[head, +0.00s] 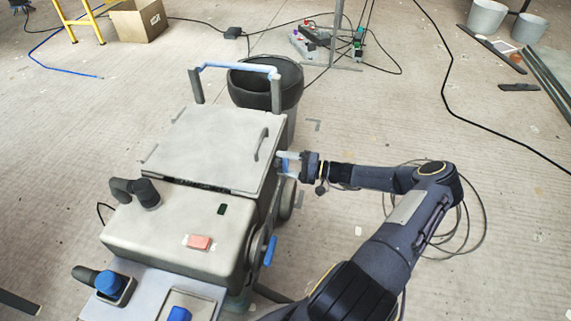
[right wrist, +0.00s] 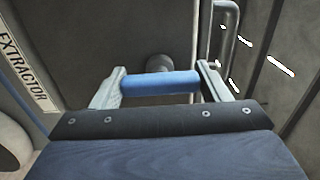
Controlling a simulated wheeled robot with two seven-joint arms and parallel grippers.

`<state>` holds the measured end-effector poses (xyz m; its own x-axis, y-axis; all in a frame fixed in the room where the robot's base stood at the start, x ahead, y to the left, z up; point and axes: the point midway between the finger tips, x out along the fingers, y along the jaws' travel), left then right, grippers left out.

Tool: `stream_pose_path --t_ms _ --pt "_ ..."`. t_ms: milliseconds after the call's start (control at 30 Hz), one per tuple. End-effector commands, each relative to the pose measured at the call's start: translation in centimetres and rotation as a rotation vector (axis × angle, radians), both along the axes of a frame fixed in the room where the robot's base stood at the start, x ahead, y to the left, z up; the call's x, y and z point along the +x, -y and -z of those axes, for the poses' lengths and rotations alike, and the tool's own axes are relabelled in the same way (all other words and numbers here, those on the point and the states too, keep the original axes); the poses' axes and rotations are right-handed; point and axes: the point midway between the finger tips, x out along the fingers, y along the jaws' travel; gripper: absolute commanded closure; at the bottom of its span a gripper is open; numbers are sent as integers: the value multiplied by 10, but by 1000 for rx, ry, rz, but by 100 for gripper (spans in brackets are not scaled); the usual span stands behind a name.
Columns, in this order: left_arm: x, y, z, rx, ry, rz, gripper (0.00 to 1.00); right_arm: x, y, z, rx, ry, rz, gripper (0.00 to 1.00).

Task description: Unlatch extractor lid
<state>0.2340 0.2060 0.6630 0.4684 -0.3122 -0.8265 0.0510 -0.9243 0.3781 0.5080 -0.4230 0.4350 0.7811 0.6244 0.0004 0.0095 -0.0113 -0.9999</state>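The extractor is a pale grey machine (head: 170,238) with a flat lid (head: 208,148). The lid lies closed and has a grey handle (head: 262,145) near its right edge. My right gripper (head: 289,163) is at the machine's right side, just below the lid edge. In the right wrist view, a blue latch bar (right wrist: 160,83) lies crosswise between the two grey fingertips of the right gripper (right wrist: 160,78). The bar fills the gap and seems to touch both fingers. Its ends are hidden by the fingers. Another blue lever (head: 270,250) is lower on the same side. My left gripper is out of view.
A dark bucket (head: 265,85) stands behind the extractor, by a blue-topped push handle (head: 235,68). An elbow pipe (head: 135,191) and a red button (head: 199,242) are on the top. Cables cross the floor. A cardboard box (head: 138,20) is far left. Floor to the right is mostly clear.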

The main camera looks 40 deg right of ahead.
Motion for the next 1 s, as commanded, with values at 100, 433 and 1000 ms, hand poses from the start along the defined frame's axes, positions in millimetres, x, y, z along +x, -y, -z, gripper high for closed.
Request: stream_pose_path --t_ms 100,433,1000 --pt "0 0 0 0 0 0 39 0 1 1 -4 0 1 17" --pt "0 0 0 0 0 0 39 0 1 0 -1 0 0 9" --pt "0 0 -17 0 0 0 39 -58 47 0 -1 0 2 9"
